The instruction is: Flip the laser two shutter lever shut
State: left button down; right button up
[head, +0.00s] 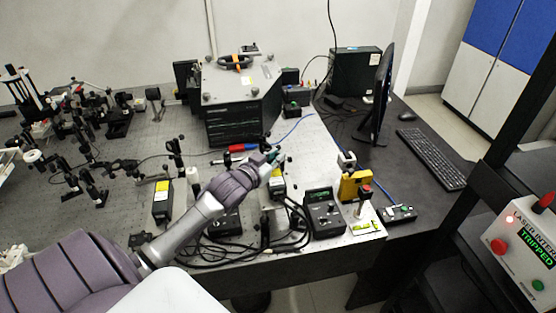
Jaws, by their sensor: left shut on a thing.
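My left arm reaches in from the lower left across the front of the bench. My left gripper (274,158) is at the far end of a black laser box with a yellow label (278,186). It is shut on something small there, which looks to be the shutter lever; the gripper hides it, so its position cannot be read. A second black laser box with a yellow label (162,201) stands to the left, clear of the gripper. Which box carries which number is too small to read. My right gripper is not in view.
Optic mounts crowd the bench's left side. Black controller boxes (323,214) and looped cables (291,236) sit at the front edge. A yellow device (354,186) stands right. An interlock box (520,245) at far right reads TRIPPED.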

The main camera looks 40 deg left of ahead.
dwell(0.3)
pick_arm(q)
jog(key=c, duration=1.1)
grip_release()
jog(key=shift+a, duration=0.1)
jog(key=shift+c, duration=0.2)
jog(key=shift+s, duration=0.1)
jog(key=shift+s, duration=0.55)
jog(key=v, duration=1.1)
